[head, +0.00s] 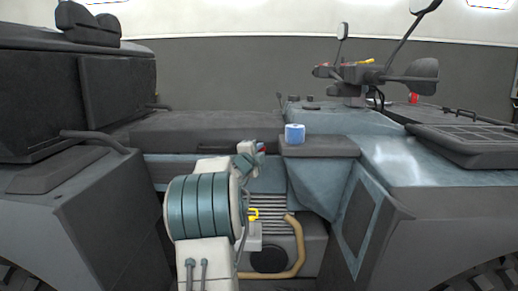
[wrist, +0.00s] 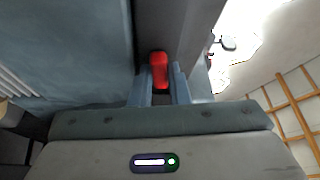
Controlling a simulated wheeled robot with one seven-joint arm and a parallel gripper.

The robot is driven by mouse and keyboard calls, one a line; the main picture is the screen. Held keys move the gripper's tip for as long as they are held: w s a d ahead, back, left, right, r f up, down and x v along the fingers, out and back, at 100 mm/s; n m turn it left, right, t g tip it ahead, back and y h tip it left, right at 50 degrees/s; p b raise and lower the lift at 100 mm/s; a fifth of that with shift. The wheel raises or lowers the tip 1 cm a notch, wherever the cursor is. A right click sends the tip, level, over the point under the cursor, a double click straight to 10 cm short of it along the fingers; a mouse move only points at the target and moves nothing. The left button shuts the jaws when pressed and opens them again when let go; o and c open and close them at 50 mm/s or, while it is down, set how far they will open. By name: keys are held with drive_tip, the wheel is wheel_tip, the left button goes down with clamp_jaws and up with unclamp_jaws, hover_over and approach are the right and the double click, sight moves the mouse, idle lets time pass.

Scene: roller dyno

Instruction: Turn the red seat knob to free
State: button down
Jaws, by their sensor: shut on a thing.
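The red seat knob (wrist: 159,68) shows in the wrist view as a small upright red piece between the two fingers of my gripper (wrist: 161,86). The fingers are shut on it, one on each side. In the head view, a bit of the red knob (head: 262,148) shows just past my gripper (head: 258,152), below the edge of the dark seat-like ledge. My own arm hides much of the area below and left of it. I cannot read any marking of the knob's position.
A blue-and-white roll (head: 294,133) stands on a dark ledge (head: 318,149) just right of my gripper. A bluish vehicle hood (head: 390,155) spreads at the right. A tan pipe (head: 297,250) runs below.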

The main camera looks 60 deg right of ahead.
drive_tip(key=c, duration=1.4)
unclamp_jaws()
drive_tip(key=shift+w+a+r, duration=0.1)
drive_tip(key=shift+w, duration=0.1)
drive_tip(key=shift+c, duration=0.2)
drive_tip(key=shift+s, duration=0.1)
drive_tip(key=s+a+b, duration=0.1)
drive_tip(key=a+b, duration=0.1)
drive_tip(key=a, duration=0.5)
drive_tip(key=shift+s+a+f, duration=0.2)
drive_tip(key=shift+a, duration=0.2)
